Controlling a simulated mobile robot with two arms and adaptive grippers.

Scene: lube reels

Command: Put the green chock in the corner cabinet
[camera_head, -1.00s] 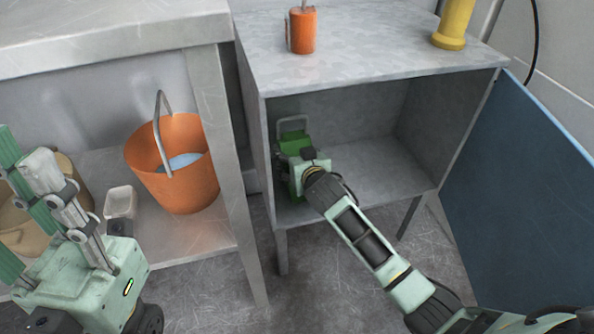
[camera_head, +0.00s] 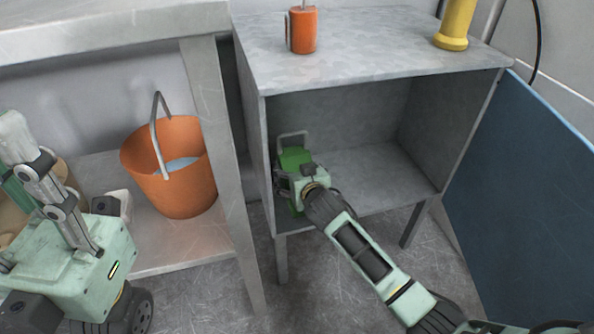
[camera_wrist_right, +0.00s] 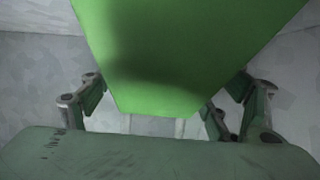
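The green chock (camera_head: 294,158), a green block with a grey handle, is inside the open corner cabinet (camera_head: 370,72), near its left wall. My right gripper (camera_head: 297,178) reaches in through the front and partly hides the chock. In the right wrist view the chock (camera_wrist_right: 180,55) fills the middle, with finger links at both its sides, and the gripper looks shut on it. I cannot tell whether the chock's base touches the cabinet floor. My left gripper (camera_head: 40,170) is at the left edge, partly cut off; its opening is unclear.
The blue cabinet door (camera_head: 520,190) stands wide open at right. An orange bottle (camera_head: 302,30) and a yellow object (camera_head: 455,25) stand on the cabinet top. An orange bucket (camera_head: 175,180) is on the workbench's lower shelf at left. The cabinet's right side inside is free.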

